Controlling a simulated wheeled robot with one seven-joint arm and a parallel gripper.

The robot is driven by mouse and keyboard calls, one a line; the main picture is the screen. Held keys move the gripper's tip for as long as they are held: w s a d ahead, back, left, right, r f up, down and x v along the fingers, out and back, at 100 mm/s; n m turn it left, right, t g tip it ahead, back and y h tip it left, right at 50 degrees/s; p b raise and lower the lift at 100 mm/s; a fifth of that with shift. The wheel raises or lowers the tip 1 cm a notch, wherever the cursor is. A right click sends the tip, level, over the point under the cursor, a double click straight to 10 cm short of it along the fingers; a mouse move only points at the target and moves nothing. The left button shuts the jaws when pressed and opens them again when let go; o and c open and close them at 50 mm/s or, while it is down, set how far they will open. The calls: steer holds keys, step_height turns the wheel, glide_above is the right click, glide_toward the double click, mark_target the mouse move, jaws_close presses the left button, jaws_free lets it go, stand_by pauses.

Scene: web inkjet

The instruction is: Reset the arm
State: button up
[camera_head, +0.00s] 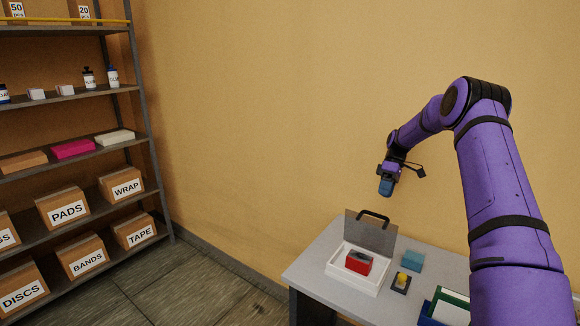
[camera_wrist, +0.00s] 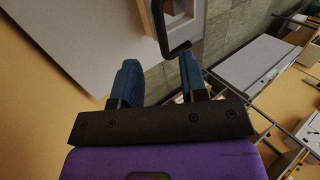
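My gripper (camera_head: 386,188) hangs in the air above the table (camera_head: 305,270), fingers pointing down. In the wrist view its two blue fingers (camera_wrist: 158,70) stand apart with nothing between them. Below it in the head view stands a white box (camera_head: 347,279) with a raised grey lid (camera_head: 368,234) and a black handle (camera_head: 375,216). A red block (camera_head: 359,263) with a dark top sits in the box. In the wrist view the black handle (camera_wrist: 163,35) lies beyond the fingertips, apart from them.
A blue block (camera_head: 412,260) and a small dark holder with a yellow thing (camera_head: 401,282) stand right of the box. A green-and-blue tray (camera_head: 447,308) is at the front right. A shelf (camera_head: 80,98) with boxes and bottles stands left. The air around my gripper is free.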

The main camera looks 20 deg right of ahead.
steer(key=s+a+r+m+t+h, duration=0.1)
steer(key=s+a+r, duration=0.45)
steer(key=r, duration=0.25)
steer(key=s+a+r+m+t+h, duration=0.15)
steer(key=s+a+r, duration=0.25)
steer(key=a+r, duration=0.4)
steer(key=s+a+r+m+t+h, duration=0.1)
steer(key=s+a+r+h, duration=0.1)
steer(key=s+a+r, duration=0.5)
steer(key=s+a+r+m+t, duration=0.1)
steer(key=s+a+r, duration=0.15)
steer(key=s, duration=0.35)
steer(key=s+a+r+m+t, duration=0.1)
steer(key=s+r+t, duration=0.1)
steer(key=s+r, duration=0.25)
steer(key=s+a+f+m+t, duration=0.1)
steer(key=s, duration=0.6)
steer(key=s+a+f+m+t, duration=0.1)
steer(key=s+a+f+t, duration=0.1)
steer(key=s, duration=0.6)
steer(key=shift+h, duration=0.35)
